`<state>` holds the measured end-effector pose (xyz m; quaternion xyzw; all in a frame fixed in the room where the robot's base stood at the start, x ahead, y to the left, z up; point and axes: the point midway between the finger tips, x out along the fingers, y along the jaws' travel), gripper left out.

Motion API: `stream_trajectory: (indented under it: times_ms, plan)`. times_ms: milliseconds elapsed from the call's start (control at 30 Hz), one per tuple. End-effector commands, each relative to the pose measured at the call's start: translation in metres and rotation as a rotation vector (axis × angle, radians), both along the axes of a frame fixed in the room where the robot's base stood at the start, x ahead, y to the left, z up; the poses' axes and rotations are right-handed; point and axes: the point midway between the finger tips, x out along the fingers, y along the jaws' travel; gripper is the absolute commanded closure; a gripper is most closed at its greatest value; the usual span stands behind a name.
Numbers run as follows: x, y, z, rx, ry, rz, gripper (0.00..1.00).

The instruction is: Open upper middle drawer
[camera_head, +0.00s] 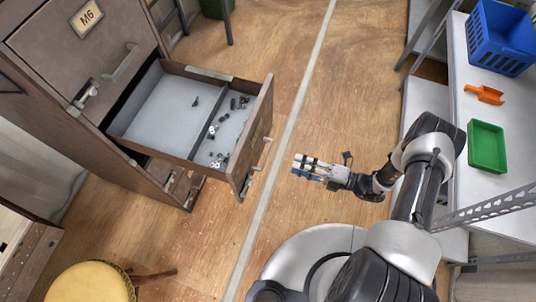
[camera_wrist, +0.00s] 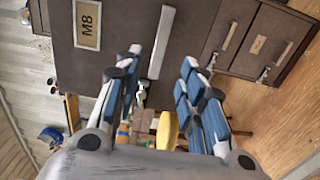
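In the head view a brown cabinet has a shut drawer marked M6 (camera_head: 52,55) and, beside and below it, a drawer pulled far out (camera_head: 165,108). The open drawer has a divider and small dark parts on one side. Its front (camera_head: 254,142) faces right, toward my gripper (camera_head: 308,168), with a clear gap between them. In the wrist view a drawer front marked M8 (camera_wrist: 85,25) has a pale bar handle (camera_wrist: 161,42) and a small latch below it. My gripper (camera_wrist: 160,66) is open, its blue-padded fingers apart with nothing held.
A shelf at the right (camera_head: 500,190) bears a blue basket (camera_head: 503,38), an orange scoop (camera_head: 485,94) and a green tray (camera_head: 487,146). A yellow stool (camera_head: 90,284) stands at lower left. The wooden floor around my gripper is clear.

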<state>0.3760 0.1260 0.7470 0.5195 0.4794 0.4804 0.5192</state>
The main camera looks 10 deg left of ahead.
Motion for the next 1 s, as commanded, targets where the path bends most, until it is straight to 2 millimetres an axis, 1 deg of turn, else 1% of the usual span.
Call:
stream_trajectory:
  times_ms: [33, 300, 400, 500, 600, 700, 1000]
  plan:
    - [-0.001, 0.013, -0.001, 0.0, 0.003, 0.008, 0.63]
    - [0.004, 0.072, -0.001, -0.001, 0.001, 0.007, 0.63]
    - [0.005, 0.09, -0.001, -0.002, 0.001, 0.007, 0.63]
    - [0.007, 0.104, -0.001, -0.001, 0.0, 0.004, 0.63]
    - [0.008, 0.114, -0.001, -0.001, 0.001, 0.003, 0.63]
    - [0.008, 0.119, 0.0, -0.001, 0.001, 0.002, 0.63]
    - [0.009, 0.121, 0.0, -0.001, 0.001, 0.0, 0.63]
